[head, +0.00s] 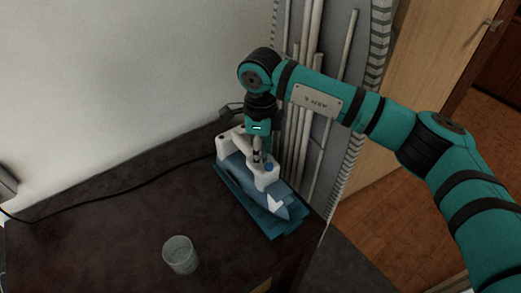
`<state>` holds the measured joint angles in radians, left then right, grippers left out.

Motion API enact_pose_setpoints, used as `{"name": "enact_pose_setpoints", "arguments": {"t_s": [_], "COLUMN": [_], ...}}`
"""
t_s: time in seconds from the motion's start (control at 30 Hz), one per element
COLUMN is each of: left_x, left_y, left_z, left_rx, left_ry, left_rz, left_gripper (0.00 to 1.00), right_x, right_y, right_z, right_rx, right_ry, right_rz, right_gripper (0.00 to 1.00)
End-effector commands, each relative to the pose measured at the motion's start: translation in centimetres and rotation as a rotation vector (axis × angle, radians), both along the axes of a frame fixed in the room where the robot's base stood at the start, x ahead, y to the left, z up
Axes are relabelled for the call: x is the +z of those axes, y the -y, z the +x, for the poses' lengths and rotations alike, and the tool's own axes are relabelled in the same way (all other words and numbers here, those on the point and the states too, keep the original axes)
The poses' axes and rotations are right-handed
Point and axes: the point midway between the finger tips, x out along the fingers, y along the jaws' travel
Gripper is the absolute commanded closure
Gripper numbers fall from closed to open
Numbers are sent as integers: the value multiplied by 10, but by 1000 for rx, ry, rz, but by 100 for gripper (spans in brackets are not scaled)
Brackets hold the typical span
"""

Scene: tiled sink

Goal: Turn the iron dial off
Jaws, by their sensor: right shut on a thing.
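The iron (238,145) is white and blue and rests on a blue base (284,231) near the right end of the dark counter. A small blue round part, perhaps the dial (268,167), shows on top of its white body. My right arm reaches in from the right, and my right gripper (257,158) points down onto the top of the iron beside that blue part. The fingers look closed there on a part of the iron, but the exact contact is too small to make out. The dial's setting cannot be read. My left gripper is not in view.
A clear glass (180,255) stands on the counter (110,235) left of the iron. A black cord (120,192) runs across the counter. Pale vertical pipes (303,90) stand close behind the iron. The counter's right edge is near the base.

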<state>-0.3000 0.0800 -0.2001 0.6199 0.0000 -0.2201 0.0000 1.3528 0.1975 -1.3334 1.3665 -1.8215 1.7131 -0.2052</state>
Motion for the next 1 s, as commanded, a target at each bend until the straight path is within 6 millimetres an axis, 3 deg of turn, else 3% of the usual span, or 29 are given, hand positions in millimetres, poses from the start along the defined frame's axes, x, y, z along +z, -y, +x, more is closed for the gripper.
{"name": "enact_pose_setpoints", "arguments": {"t_s": [0.1, 0.13, 0.3, 0.67, 1.0], "left_x": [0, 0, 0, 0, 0], "left_y": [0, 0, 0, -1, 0], "left_z": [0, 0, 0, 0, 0], "left_rx": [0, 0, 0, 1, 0], "left_ry": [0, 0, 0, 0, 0], "left_rz": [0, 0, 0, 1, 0], "left_gripper": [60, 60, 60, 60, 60], "right_x": [2, 2, 1, 8, 74], "right_y": [0, 0, 0, 0, 0], "right_z": [1, 1, 1, 1, 1], "right_rx": [-2, -2, -2, -2, -3], "right_ry": [3, 3, 2, 2, 5], "right_rz": [1, 1, 1, 1, 1], "right_gripper": [99, 65, 44, 44, 44]}}
